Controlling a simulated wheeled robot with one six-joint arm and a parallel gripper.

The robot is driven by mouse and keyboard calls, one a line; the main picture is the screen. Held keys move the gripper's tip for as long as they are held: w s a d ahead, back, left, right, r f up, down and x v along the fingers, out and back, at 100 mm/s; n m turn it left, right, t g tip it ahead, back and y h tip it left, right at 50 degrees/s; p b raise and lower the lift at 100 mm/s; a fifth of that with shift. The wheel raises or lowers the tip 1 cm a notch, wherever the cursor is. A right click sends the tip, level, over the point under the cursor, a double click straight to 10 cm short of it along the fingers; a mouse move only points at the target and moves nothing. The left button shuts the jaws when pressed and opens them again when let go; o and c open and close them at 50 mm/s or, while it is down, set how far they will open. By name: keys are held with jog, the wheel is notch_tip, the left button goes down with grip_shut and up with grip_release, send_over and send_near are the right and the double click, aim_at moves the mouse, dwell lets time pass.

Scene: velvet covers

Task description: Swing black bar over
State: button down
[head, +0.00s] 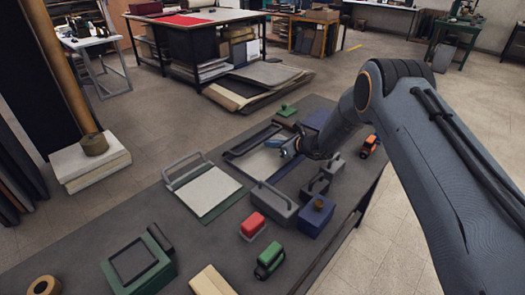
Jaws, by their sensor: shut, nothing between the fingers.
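A black bar (252,139) runs along the back left side of a board with a pale sheet (262,163), in the middle of the grey table. My gripper (284,150) is shut and empty, low over the right part of this board. Its fingers point left, with the bar to their left. They look apart from the bar, but I cannot tell their height. My wrist and arm hide the area behind the gripper.
A grey bar (184,167) stands at another board to the left. A grey box with a handle (270,203), a blue box (316,216), a red block (252,224) and a green box (138,268) stand in front. An orange item (370,146) is at right.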

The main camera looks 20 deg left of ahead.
jog(key=shift+w+d, duration=0.15)
jog(key=shift+d, duration=0.1)
jog(key=shift+d+r+p, duration=0.2)
jog(key=shift+p, duration=0.1)
jog(key=r+p+v, duration=0.1)
jog(key=p+v, duration=0.6)
jog(key=v, duration=1.2)
jog(key=shift+r, duration=0.2)
